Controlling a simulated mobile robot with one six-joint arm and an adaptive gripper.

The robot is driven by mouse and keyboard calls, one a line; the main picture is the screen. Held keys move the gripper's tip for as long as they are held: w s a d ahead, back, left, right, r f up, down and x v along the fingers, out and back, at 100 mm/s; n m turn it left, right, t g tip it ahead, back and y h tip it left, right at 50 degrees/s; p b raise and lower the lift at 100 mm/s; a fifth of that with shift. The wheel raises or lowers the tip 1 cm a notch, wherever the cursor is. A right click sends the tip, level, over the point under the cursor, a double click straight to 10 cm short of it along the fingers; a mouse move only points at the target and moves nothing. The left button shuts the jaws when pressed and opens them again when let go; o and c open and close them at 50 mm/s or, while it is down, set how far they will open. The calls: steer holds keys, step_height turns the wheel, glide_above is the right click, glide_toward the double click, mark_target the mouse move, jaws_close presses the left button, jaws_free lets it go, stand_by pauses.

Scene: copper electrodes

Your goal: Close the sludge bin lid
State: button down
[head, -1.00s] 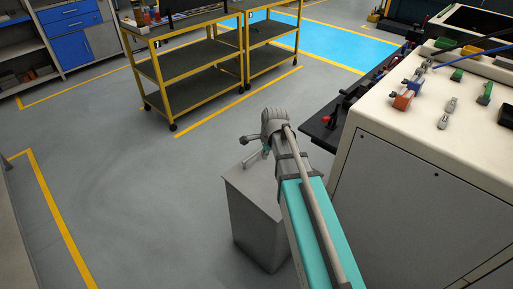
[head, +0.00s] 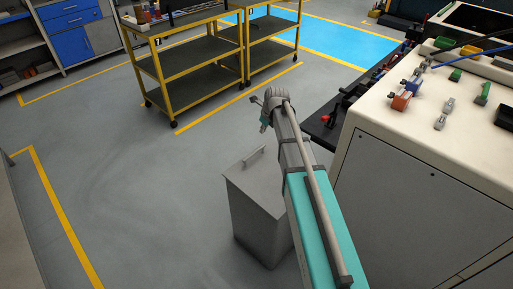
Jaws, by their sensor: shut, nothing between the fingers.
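The sludge bin (head: 257,225) is a grey metal box standing on the floor left of the white cabinet. Its grey lid (head: 246,181) lies flat across the top, with no gap that I can see. A small bar handle (head: 254,155) stands on the lid. My arm covers the bin's right side. My gripper (head: 259,102) is small in the head view, shut and empty, raised above and beyond the bin's far edge, clear of the lid and handle.
The white cabinet (head: 410,195) with coloured clamps on top stands close to the right of my arm. A dark bench (head: 324,132) is beyond it. Yellow shelf carts (head: 195,65) stand at the back. The grey floor (head: 120,190) to the left is clear.

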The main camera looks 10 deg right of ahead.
mark_target(254, 152)
steer(key=shift+f, duration=0.2)
steer(key=b+x, duration=1.3)
steer(key=shift+f, duration=0.35)
stand_by(0.6)
steer(key=shift+w+f+b, duration=0.1)
steer(key=shift+b, duration=0.2)
steer(key=b+x, duration=0.3)
steer(key=shift+f, duration=0.25)
steer(key=shift+r, duration=0.2)
steer(key=shift+r, duration=0.15)
steer(key=w+a+p+v, duration=0.1)
steer(key=p+v, duration=1.2)
steer(key=shift+r+p, duration=0.35)
steer(key=shift+r, duration=0.15)
stand_by(0.9)
